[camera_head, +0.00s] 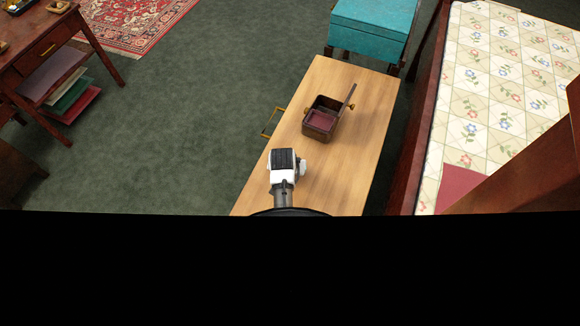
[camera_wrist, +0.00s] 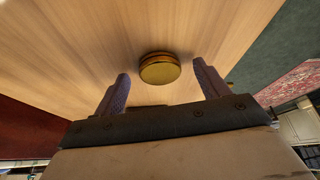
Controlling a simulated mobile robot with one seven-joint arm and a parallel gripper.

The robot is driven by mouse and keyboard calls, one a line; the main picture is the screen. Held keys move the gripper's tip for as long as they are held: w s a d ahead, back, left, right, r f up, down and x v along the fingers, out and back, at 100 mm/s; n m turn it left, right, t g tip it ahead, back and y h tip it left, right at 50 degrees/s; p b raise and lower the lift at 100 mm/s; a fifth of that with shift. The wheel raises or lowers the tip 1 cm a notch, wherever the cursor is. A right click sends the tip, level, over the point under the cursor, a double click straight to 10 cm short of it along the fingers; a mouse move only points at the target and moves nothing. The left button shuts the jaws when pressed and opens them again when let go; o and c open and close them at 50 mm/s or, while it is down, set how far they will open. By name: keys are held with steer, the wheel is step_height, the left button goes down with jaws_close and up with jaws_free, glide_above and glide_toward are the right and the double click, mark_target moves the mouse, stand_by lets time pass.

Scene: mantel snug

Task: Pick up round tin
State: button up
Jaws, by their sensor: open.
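The round tin (camera_wrist: 159,69) is a small gold disc on the light wooden table top. In the wrist view it sits beyond and between the two fingers of my gripper (camera_wrist: 162,88), touching neither. The fingers are spread apart with nothing between their tips. In the head view my gripper (camera_head: 285,163) is over the near part of the wooden table (camera_head: 342,165). The tin cannot be made out there; my arm appears to hide it.
A dark open box (camera_head: 322,119) with a raised lid stands farther back on the table. A teal chest (camera_head: 372,25) is behind the table. A bed with a floral quilt (camera_head: 510,80) lies to the right. A brass handle (camera_head: 271,122) juts from the table's left side.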

steer(key=shift+f, duration=0.15)
steer(key=c, duration=1.1)
steer(key=shift+o, duration=0.2)
